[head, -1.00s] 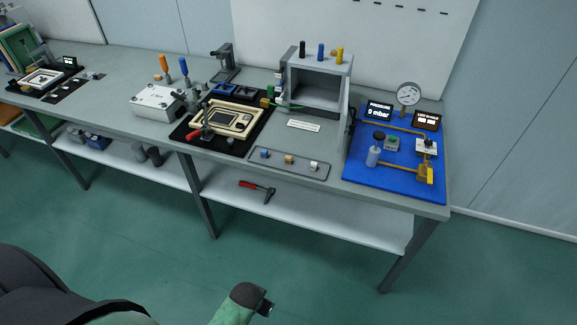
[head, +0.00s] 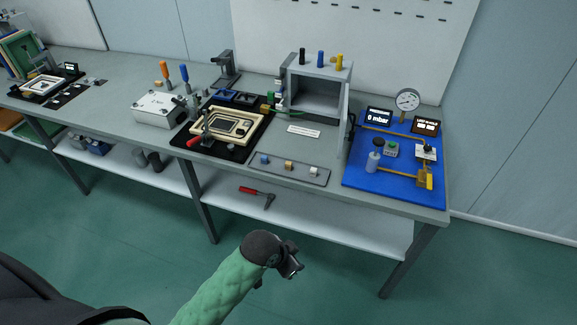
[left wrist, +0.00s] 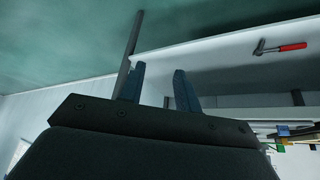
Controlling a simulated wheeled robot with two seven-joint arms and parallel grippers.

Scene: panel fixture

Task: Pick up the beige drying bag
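The beige drying bag (head: 289,165) is a small tan block in the middle of a grey strip tray (head: 318,180) near the bench's front edge. A blue one (head: 264,159) sits to its left and a whitish one (head: 314,171) to its right. My left gripper (head: 291,265) is in front of the bench, well apart from the bag. In the left wrist view its two fingers (left wrist: 157,85) stand apart with nothing between them. The bag cannot be made out in the left wrist view. My right gripper is not in view.
A blue board (head: 380,185) with a gauge stands right of the tray, and an open grey box (head: 317,95) behind it. A panel fixture (head: 222,130) lies to the left. A red-handled tool (head: 257,192) lies on the lower shelf (head: 330,220).

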